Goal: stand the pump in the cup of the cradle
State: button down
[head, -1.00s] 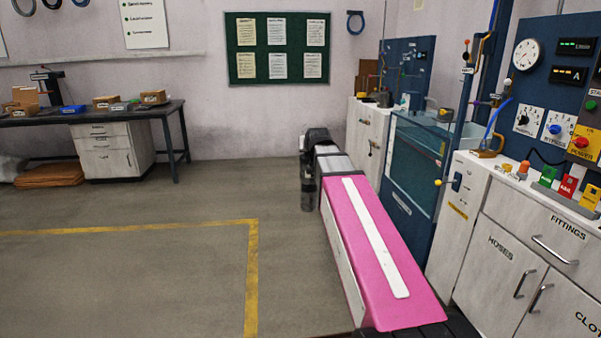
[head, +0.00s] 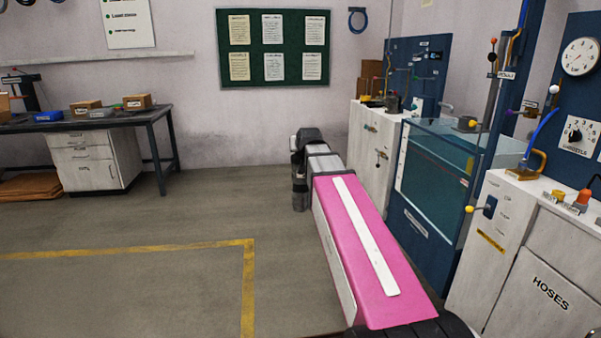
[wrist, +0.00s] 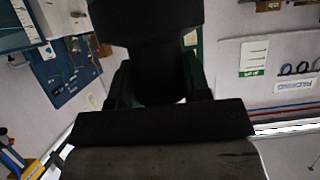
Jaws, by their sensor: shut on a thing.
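In the wrist view, my gripper (wrist: 160,88) shows as dark fingers on either side of a dark body. It is shut on this dark thing (wrist: 155,60), which I take to be the pump; its outline is hard to make out against the dark gripper parts. In the head view my arm reaches away from me, and neither the gripper nor the held thing can be made out clearly. I cannot pick out the cradle or its cup for certain in either view.
A blue-framed glass tank (head: 440,170) stands right of my arm, between a far white cabinet (head: 372,150) and a near white cabinet (head: 520,255) with fittings on top. A dark workbench (head: 95,122) with boxes stands at the back left. The floor (head: 120,290) at left is clear.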

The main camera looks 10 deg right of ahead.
aim_at(467, 129)
jog(key=i+z, duration=0.1)
jog(key=i, duration=0.8)
jog(key=i+j+z, duration=0.1)
jog(key=i, duration=0.8)
jog(key=i+j+z, duration=0.25)
jog(key=i+z, duration=0.15)
jog(key=i, duration=0.15)
jog(key=i+j+z, duration=0.8)
jog(key=i+j, duration=0.1)
jog(key=i, duration=0.05)
